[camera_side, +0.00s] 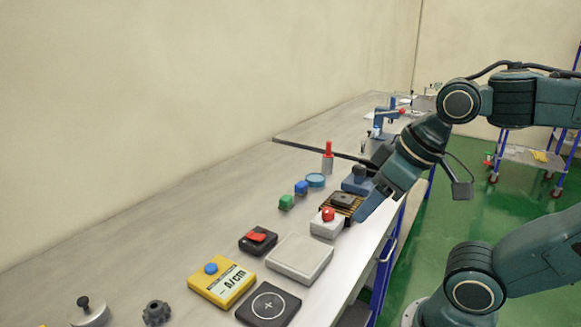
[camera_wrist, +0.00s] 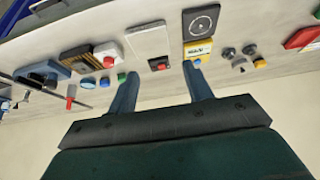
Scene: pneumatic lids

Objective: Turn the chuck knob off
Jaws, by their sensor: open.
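I cannot tell for sure which part is the chuck knob. One candidate is the dark knurled knob (camera_side: 156,312) at the front left in the side view. A silver dome with a black knob (camera_side: 88,314) stands left of it. A blue block with a dark round top (camera_side: 358,180) sits at the far end, by my gripper. My gripper (camera_side: 369,188) is over the right edge of the bench, close to the ribbed block. In the wrist view my gripper (camera_wrist: 160,73) has its two fingers wide apart with nothing held between them. Several dark knobs (camera_wrist: 249,50) stand right of the fingers.
A yellow box with a blue button (camera_side: 222,283), a black pad (camera_side: 268,304), a grey plate (camera_side: 288,258), a red-rocker box (camera_side: 258,240), a white red-button box (camera_side: 327,225) and a ribbed block (camera_side: 345,201) crowd the bench.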

